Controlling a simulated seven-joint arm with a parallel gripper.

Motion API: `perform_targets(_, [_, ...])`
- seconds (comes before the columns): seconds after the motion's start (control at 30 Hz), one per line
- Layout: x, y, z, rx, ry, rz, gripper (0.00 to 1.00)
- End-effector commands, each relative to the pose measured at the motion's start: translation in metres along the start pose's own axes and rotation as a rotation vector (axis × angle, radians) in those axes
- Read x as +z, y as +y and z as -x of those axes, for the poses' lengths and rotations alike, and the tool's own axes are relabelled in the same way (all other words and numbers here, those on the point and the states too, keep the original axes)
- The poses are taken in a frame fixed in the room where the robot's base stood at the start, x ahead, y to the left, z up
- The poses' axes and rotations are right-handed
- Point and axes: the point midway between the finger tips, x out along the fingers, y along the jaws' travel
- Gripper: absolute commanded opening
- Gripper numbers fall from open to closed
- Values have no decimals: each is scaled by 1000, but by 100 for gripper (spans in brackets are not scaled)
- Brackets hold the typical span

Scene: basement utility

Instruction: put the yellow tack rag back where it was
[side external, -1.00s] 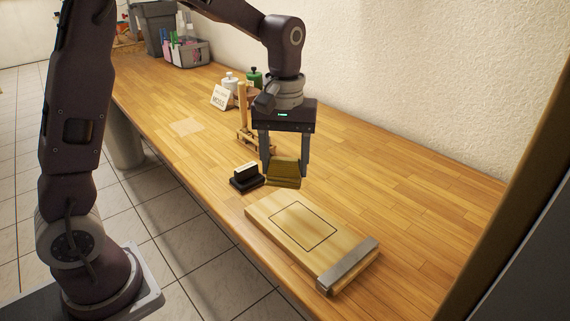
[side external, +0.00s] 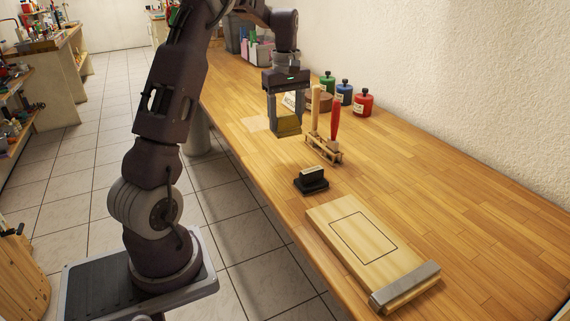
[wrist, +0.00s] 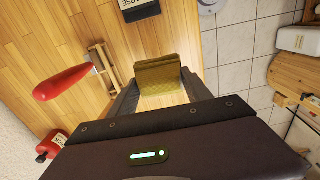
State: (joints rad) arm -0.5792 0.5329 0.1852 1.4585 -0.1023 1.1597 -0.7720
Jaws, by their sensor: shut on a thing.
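My gripper (side external: 285,125) is shut on the yellow tack rag (side external: 287,123), a folded mustard cloth, and holds it above the bench. The rag also shows between the fingers in the wrist view (wrist: 158,76).
A wooden rack (side external: 324,150) with a red-handled tool (side external: 335,118) stands close to the right. Red (side external: 363,102), blue and green bottles stand behind. A black block (side external: 311,180) and a board with an outlined rectangle (side external: 378,228) lie nearer. A grey bin (side external: 258,52) stands far back.

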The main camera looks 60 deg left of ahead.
Motion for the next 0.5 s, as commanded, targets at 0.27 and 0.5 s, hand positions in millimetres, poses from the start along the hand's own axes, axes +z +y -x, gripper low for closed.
perform_targets(0.27, [-6,-4,-54,-3,-3,21,13])
perform_targets(0.5, [-6,-3,-96,-3,-3,20,13])
